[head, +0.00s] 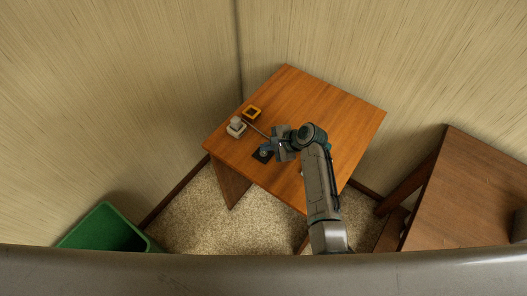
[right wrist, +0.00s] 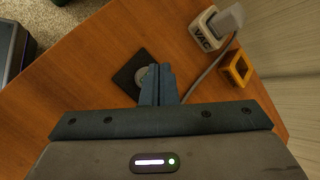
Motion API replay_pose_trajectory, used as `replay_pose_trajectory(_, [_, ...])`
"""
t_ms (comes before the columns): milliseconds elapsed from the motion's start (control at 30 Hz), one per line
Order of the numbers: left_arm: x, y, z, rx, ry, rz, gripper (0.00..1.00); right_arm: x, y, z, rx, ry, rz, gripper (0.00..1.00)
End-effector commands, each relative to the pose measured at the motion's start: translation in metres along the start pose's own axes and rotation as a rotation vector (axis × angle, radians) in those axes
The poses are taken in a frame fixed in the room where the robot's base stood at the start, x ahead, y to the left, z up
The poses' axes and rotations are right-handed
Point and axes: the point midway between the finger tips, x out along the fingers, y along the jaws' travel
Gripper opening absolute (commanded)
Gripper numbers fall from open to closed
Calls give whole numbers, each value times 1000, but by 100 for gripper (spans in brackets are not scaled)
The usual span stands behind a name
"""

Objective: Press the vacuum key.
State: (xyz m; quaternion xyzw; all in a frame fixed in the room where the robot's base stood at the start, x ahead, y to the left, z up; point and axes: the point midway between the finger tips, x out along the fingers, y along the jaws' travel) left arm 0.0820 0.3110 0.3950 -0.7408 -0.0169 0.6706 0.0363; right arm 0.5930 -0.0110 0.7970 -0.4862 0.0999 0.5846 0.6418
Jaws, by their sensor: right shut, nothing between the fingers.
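A cream block (right wrist: 205,38) marked VAC stands near the table's edge in the right wrist view, with a grey piece (right wrist: 231,17) at its top. In the head view the block (head: 236,128) is at the table's left corner. A black square plate (head: 259,157) with a round grey knob lies nearer my gripper; in the right wrist view the plate (right wrist: 124,76) is partly hidden by my fingers. My right gripper (right wrist: 156,68) is shut and empty, its tips overlapping the knob in the picture; contact cannot be told. My left gripper is not in view.
A yellow-orange square frame (right wrist: 237,68) sits beside the block. A grey cable (right wrist: 207,70) runs across the wooden table (head: 300,92). A green bin (head: 103,229) stands on the floor at left; a darker wooden table (head: 475,190) is at right. The table's back half is clear.

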Motion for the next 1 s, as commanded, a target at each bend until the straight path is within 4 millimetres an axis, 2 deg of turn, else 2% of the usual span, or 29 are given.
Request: replay_pose_trajectory(1000, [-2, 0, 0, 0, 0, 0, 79, 8, 6, -6, 0, 0, 0, 0])
